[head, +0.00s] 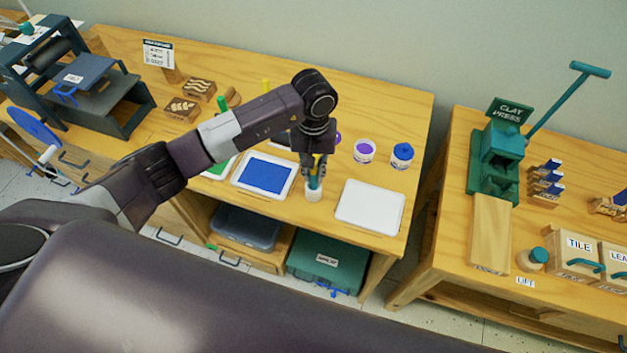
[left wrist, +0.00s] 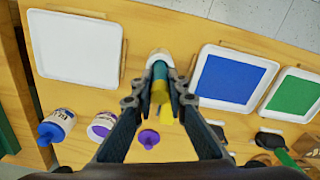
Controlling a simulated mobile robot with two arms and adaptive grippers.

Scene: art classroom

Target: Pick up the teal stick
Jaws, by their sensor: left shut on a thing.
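The teal stick (head: 314,184) stands in a small white cup (head: 313,194) near the front edge of the wooden table. In the left wrist view the teal stick (left wrist: 160,70) shows a yellow near end, and its far end reaches into the cup (left wrist: 160,54). My left gripper (head: 317,172) points down over the cup. In the left wrist view its fingers (left wrist: 160,86) are closed around the stick from both sides. The stick's lower end is hidden in the cup. My right gripper is not in view.
A blue ink tray (head: 244,177) lies left of the cup, and an empty white tray (head: 346,213) lies right. A purple-topped jar (head: 364,151) and a blue-topped jar (head: 402,155) stand behind. A second table with a green clay press (head: 497,158) is at right.

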